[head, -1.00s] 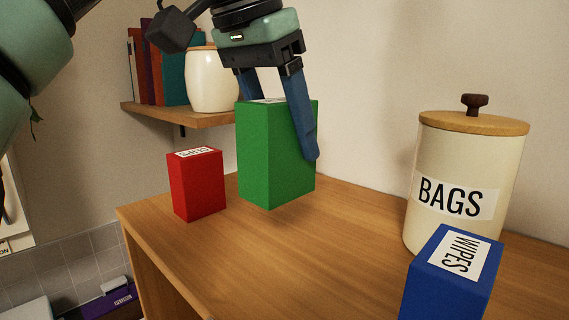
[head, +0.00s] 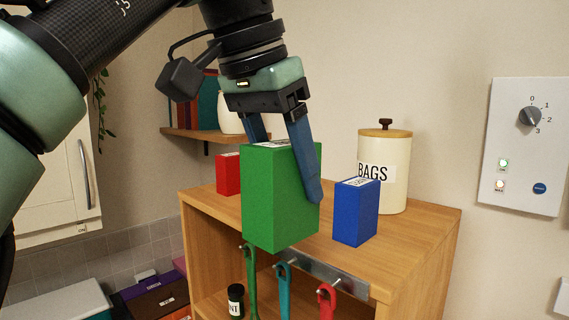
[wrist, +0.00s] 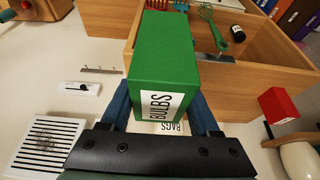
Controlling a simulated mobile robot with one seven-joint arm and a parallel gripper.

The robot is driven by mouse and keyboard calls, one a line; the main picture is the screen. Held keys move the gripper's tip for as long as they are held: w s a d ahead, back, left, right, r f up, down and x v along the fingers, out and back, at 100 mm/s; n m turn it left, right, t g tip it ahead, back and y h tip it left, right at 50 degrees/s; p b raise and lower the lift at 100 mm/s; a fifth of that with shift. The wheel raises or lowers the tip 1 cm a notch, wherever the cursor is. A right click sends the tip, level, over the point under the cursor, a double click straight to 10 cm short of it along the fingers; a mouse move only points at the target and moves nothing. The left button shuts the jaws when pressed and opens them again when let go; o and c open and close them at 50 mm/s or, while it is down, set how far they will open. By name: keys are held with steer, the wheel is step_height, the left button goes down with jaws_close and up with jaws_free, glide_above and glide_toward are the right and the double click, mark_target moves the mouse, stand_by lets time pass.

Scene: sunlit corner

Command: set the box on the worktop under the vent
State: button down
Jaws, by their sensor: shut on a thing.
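A green box (head: 280,200) with a white label on top hangs upright between the fingers of my gripper (head: 285,160). My gripper is shut on it. In the head view the box overlaps the front edge of a wooden cabinet top, apparently held in front of it. In the wrist view the box (wrist: 163,50) shows its label, BULBS, between the two blue fingers (wrist: 160,115). A white slatted vent (wrist: 45,145) is at the lower left of the wrist view, on the pale wall. The vent is outside the head view. I cannot make out the worktop under it.
The wooden cabinet (head: 420,225) carries a red box (head: 228,175), a blue box (head: 356,212) and a BAGS jar (head: 395,165). Utensils hang from a rail (head: 330,275) on its front. A control panel (head: 520,145) is on the right wall.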

mark_target(287, 240)
steer(key=shift+s+f, duration=0.35)
steer(key=shift+s, duration=0.35)
steer(key=shift+n, duration=0.5)
steer(key=f, duration=0.3)
steer(key=w+f, duration=0.1)
steer(key=f, duration=0.3)
steer(key=shift+w+a+f, duration=0.1)
steer(key=shift+w+f, duration=0.1)
steer(key=s+f+n+y, duration=0.1)
steer(key=s+f+n, duration=0.3)
steer(key=f, duration=1.2)
steer(key=s+f+n+t+y, duration=0.1)
steer(key=s+f, duration=0.4)
steer(key=f, duration=1.1)
steer(key=s+f+n+y, duration=0.1)
steer(key=s+f+n, duration=0.3)
steer(key=f, duration=1.2)
steer(key=w+d+r+m, duration=0.1)
steer(key=w+d+r, duration=0.1)
steer(key=w+r, duration=0.6)
steer(key=shift+r+m, duration=0.3)
steer(key=shift+r, duration=0.2)
